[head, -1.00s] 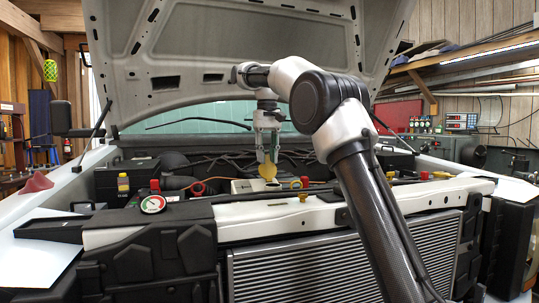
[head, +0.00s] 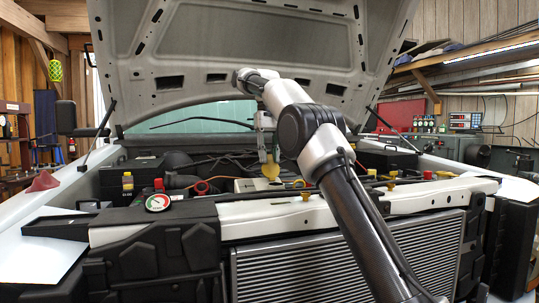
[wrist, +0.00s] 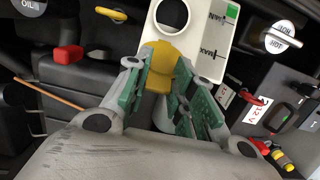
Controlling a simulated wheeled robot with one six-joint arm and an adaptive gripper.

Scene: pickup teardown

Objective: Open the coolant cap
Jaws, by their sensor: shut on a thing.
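The yellow cap (wrist: 164,66) is between the green-padded fingers of my gripper (wrist: 160,76), which is shut on it. In the head view the cap (head: 270,170) shows as a yellow disc under my gripper (head: 266,152), above the engine bay. The white coolant tank (wrist: 208,65) with level marks lies just beyond the cap in the wrist view. A dark round opening (wrist: 172,14) shows in its top, apart from the cap. The tank (head: 243,186) is partly seen in the head view. Whether the cap touches the tank is unclear.
A red cap (wrist: 68,58), an oil cap (wrist: 30,4) and a yellow loop (wrist: 112,15) lie left of the tank. The raised hood (head: 260,50) hangs above my arm.

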